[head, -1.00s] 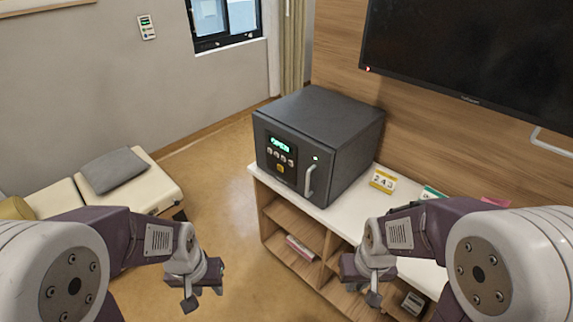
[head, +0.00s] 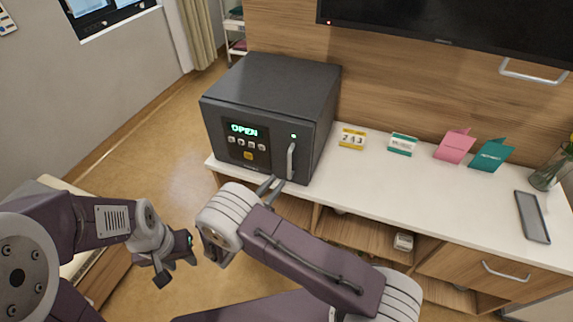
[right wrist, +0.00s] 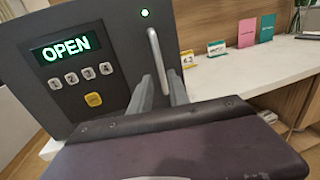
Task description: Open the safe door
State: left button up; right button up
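The dark grey safe (head: 268,82) stands on the white counter, its door closed. Its green display reads OPEN (head: 244,130), and a small green light shows above the handle. The light vertical bar handle (head: 291,161) is on the right of the door; it also shows in the right wrist view (right wrist: 158,60). My right gripper (head: 270,186) is just in front of the handle's lower end. In the right wrist view its fingers (right wrist: 160,97) are apart, with the handle's lower part between or just beyond them; contact cannot be told. My left gripper (head: 178,262) hangs at lower left, away from the safe.
Floor left of the safe is clear.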

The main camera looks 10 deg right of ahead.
aim_at(289, 176)
jog(key=p+x, duration=0.1)
jog(key=x, duration=0.7)
jog(key=shift+w+d, duration=0.2)
jog(key=shift+f, duration=0.1)
grip_shut()
dwell(0.9)
